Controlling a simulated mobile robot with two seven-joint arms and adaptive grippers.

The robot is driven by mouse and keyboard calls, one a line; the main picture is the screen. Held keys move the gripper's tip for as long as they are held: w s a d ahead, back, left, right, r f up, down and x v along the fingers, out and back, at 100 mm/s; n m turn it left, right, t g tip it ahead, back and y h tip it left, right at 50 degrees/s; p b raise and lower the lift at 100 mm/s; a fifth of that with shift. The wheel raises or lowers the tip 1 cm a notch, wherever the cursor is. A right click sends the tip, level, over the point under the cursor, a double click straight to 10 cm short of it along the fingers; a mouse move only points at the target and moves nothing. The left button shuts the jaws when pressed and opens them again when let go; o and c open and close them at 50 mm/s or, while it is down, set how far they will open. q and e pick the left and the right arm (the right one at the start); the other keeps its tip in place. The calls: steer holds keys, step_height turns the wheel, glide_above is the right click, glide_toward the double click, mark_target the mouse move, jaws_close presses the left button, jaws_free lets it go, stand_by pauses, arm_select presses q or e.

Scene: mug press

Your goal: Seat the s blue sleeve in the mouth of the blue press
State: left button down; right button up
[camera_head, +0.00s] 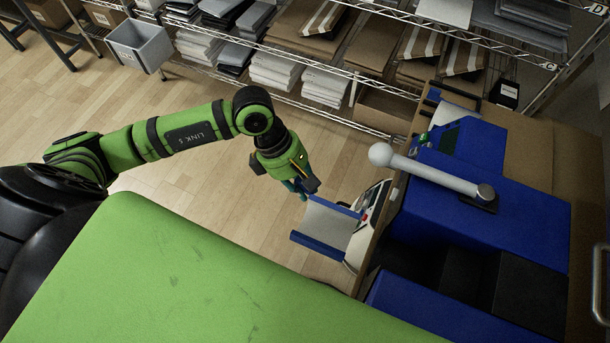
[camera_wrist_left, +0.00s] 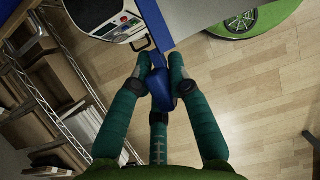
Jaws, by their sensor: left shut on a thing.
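The sleeve (camera_head: 325,226) is a pale grey, curved piece with blue edges, in mid-air left of the press in the head view. My left gripper (camera_head: 303,189) is shut on a blue part at its upper left corner. In the left wrist view the gripper (camera_wrist_left: 160,72) has its green fingers around a blue tab (camera_wrist_left: 161,94), and the sleeve's blue edge (camera_wrist_left: 153,22) runs up from it. The blue press (camera_head: 440,218) stands on the bench at the right, apart from the sleeve. Its grey lever (camera_head: 430,172) ends in a white ball. I cannot make out its mouth clearly. My right gripper is out of view.
A white control panel with a red button (camera_head: 367,217) is at the bench's left edge, close behind the sleeve. Wire shelves (camera_head: 300,75) with boxes and stacks line the back. The wooden floor below the arm is clear.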

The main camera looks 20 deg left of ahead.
arm_select(q)
steer(key=shift+d+r, duration=0.1)
steer(key=shift+d, duration=0.35)
steer(key=d+p, duration=0.1)
steer(key=d, duration=1.4)
steer(key=shift+d+f, duration=0.2)
steer(key=shift+f, duration=0.05)
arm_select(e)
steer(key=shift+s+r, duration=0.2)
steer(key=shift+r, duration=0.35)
arm_select(q)
steer(key=shift+d, duration=0.1)
steer(key=c, duration=1.1)
jaws_free()
steer(key=shift+s, duration=0.1)
steer(key=o, duration=1.1)
